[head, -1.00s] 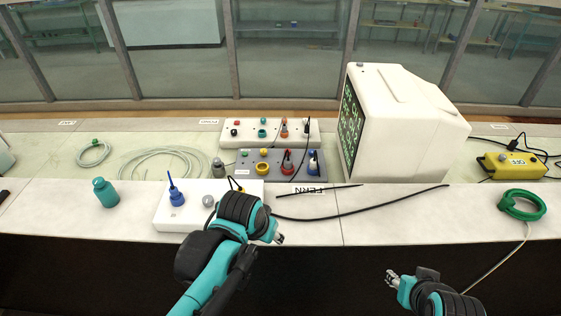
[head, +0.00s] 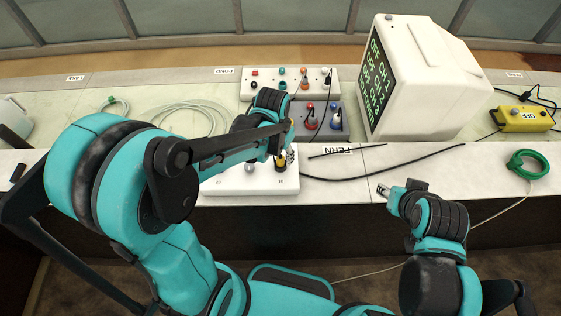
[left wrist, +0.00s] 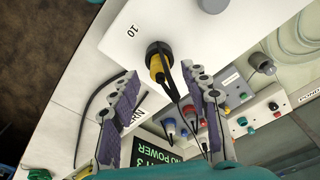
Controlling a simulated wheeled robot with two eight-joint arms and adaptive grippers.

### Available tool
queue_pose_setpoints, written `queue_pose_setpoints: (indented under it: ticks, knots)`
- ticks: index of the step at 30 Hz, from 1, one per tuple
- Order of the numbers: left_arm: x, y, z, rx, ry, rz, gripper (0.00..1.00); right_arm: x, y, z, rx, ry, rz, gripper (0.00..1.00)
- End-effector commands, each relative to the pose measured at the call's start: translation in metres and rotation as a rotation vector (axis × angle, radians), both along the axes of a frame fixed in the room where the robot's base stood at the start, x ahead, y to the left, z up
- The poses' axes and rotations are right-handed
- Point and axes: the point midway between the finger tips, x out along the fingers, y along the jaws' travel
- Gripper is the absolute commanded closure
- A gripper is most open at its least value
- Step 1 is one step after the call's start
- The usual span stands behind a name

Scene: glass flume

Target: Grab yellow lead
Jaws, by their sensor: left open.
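A yellow plug with a black collar and a thin black lead (left wrist: 157,66) stands in the white box (left wrist: 155,25) in the left wrist view. In the head view the yellow plug (head: 281,164) shows at the right end of the white box (head: 240,184), partly behind my gripper. My left gripper (head: 287,154) is over that end of the box. In the left wrist view its open fingers (left wrist: 159,72) lie on either side of the plug in the picture, with nothing visibly held. My right gripper (head: 383,191) hangs by the counter's front edge, its jaw opening unclear.
A grey box (head: 335,123) with red and blue plugs and a white box (head: 262,86) stand behind. A white monitor (head: 425,80) is at the right.

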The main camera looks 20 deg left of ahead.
Motion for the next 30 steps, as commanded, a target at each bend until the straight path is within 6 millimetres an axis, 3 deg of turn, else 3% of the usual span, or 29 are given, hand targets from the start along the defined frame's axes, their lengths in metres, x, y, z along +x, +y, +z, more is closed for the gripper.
queue_pose_setpoints:
  ticks: [5, 13, 18, 30]
  knots:
    - [0.003, -0.001, -0.023, 0.000, -0.001, 0.000, 0.54, 0.000, 0.000, -0.006, 0.000, 0.000, 0.000, 0.60]
    - [0.003, -0.001, -0.025, 0.000, -0.001, 0.000, 0.54, 0.000, 0.000, -0.006, 0.000, 0.000, 0.000, 0.60]
    - [0.003, -0.001, -0.025, 0.000, -0.001, 0.000, 0.99, 0.000, 0.000, -0.006, 0.000, 0.000, 0.000, 0.60]
    - [0.003, -0.001, -0.024, 0.000, -0.001, 0.000, 1.00, 0.000, 0.000, -0.005, 0.000, 0.000, 0.000, 0.60]
